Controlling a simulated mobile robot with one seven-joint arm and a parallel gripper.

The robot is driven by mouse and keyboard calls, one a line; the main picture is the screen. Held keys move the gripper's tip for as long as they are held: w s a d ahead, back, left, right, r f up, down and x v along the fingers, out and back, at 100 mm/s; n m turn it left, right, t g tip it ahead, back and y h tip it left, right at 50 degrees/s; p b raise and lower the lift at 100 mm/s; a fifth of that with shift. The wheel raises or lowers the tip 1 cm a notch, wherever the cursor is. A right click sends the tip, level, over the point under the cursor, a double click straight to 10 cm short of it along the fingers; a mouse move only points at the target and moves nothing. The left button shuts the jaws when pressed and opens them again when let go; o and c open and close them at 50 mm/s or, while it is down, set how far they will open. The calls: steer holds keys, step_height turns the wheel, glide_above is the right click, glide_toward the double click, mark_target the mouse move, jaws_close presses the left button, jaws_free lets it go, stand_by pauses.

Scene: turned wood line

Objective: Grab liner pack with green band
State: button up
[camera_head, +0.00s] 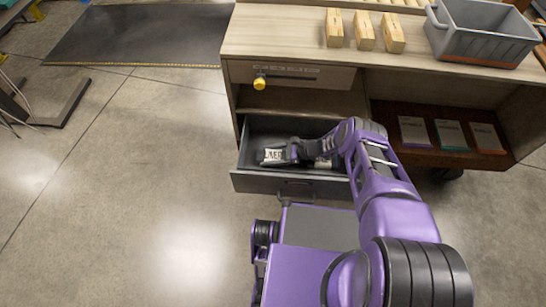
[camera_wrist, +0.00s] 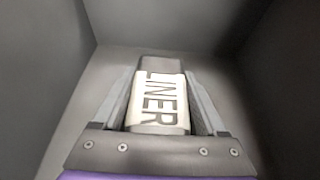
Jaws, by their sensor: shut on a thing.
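A grey liner pack (camera_wrist: 160,98) with a white label reading LINER lies between the two fingers of my gripper (camera_wrist: 160,85) in the wrist view. The fingers are shut on its sides. In the head view the pack (camera_head: 273,155) is at the left part of the open lower drawer (camera_head: 290,184), with my gripper (camera_head: 288,153) at its right. No green band shows on the visible faces of this pack. Another pale thing (camera_head: 322,163) shows in the drawer to the right, mostly hidden by my arm, and I cannot tell its band.
A closed upper drawer has a yellow knob (camera_head: 259,82). Several flat packs (camera_head: 451,134) lie on a brown shelf at right. The bench top (camera_head: 280,40) carries wooden blocks (camera_head: 364,31) and a grey crate (camera_head: 487,28). The drawer walls stand close around my gripper.

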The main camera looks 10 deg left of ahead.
mark_target(269, 155)
step_height(269, 155, up, 9)
steer(key=p, duration=0.3)
steer(key=shift+r, duration=0.5)
